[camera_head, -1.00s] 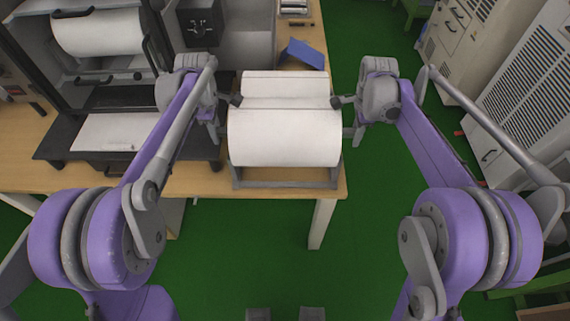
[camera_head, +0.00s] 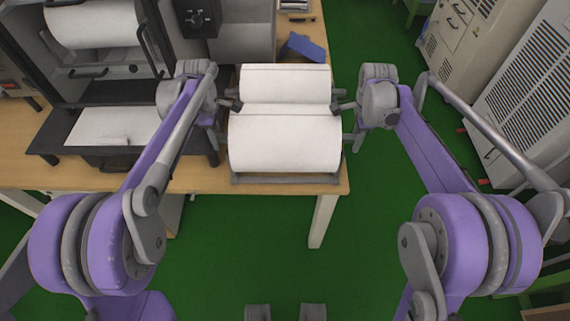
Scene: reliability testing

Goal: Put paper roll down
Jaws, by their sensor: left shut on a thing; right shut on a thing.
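The white paper roll (camera_head: 285,145) lies level across a grey rack (camera_head: 285,179) at the table's front edge. A second white roll (camera_head: 285,77) lies just behind it. My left gripper (camera_head: 235,105) is at the front roll's left end, near its back edge. My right gripper (camera_head: 337,106) is at the right end in the same way. Both are shut and appear to hold the front roll between them. The exact grip points are small and partly hidden. The front roll sits close above the rack's front bar; I cannot tell whether it rests on it.
A dark machine (camera_head: 72,82) with another roll (camera_head: 95,22) stands left on the wooden table (camera_head: 200,182). A blue object (camera_head: 305,47) lies behind the rolls. Cabinets (camera_head: 530,80) stand at the right. Green floor (camera_head: 390,200) is open right of the table.

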